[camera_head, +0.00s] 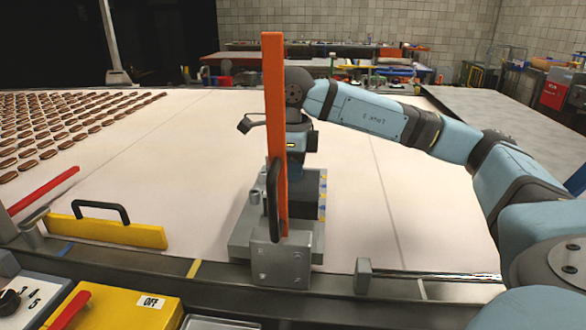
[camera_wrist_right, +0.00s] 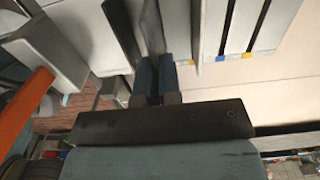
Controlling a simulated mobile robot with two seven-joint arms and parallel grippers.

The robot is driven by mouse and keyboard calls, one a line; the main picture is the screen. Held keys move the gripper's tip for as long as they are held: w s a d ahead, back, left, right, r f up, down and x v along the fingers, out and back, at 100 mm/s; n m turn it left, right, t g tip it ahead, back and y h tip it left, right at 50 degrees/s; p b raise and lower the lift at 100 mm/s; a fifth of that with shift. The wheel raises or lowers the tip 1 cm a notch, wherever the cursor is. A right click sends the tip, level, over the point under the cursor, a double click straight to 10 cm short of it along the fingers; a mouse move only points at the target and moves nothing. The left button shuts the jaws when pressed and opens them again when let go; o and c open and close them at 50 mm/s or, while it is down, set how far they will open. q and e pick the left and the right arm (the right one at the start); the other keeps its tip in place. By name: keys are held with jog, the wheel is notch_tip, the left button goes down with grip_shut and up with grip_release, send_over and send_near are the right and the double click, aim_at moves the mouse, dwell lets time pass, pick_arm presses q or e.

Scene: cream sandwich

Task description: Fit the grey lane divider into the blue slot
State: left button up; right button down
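My right gripper (camera_wrist_right: 156,75) has its two blue fingers closed on a thin grey plate, which looks like the grey lane divider (camera_wrist_right: 152,28). The plate stands on edge among other grey plates of the block. In the wrist view, blue (camera_wrist_right: 219,58) and yellow marks line the block's edge to the right of the fingers, beside dark slots. The head view shows the slotted grey block (camera_head: 318,225) with small blue and yellow marks on its right side. There, an orange board hides most of the right gripper and divider. My left gripper is not in view.
The tall orange board (camera_head: 274,120) with a black handle stands close in front of my right wrist. A yellow divider (camera_head: 105,230) with a black handle is at the left front rail. Brown biscuits lie in rows at far left. The pale belt right of the block is clear.

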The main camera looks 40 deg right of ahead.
aim_at(297, 185)
jog(key=shift+s+f, duration=0.1)
jog(key=shift+f, duration=0.2)
jog(key=shift+s+f+b, duration=0.1)
jog(key=shift+f+b, duration=0.2)
jog(key=shift+b, duration=0.1)
jog(key=shift+s+d+f+b, duration=0.1)
jog(key=shift+s+f+b, duration=0.15)
jog(key=shift+f+b, duration=0.75)
jog(key=shift+r+p, duration=0.1)
jog(key=shift+p, duration=0.2)
jog(key=shift+w+r+p, duration=0.25)
jog(key=shift+r+p, duration=0.55)
jog(key=shift+r, duration=0.15)
jog(key=shift+w+r+p, duration=0.2)
jog(key=shift+r+p, duration=0.55)
jog(key=shift+r, duration=0.35)
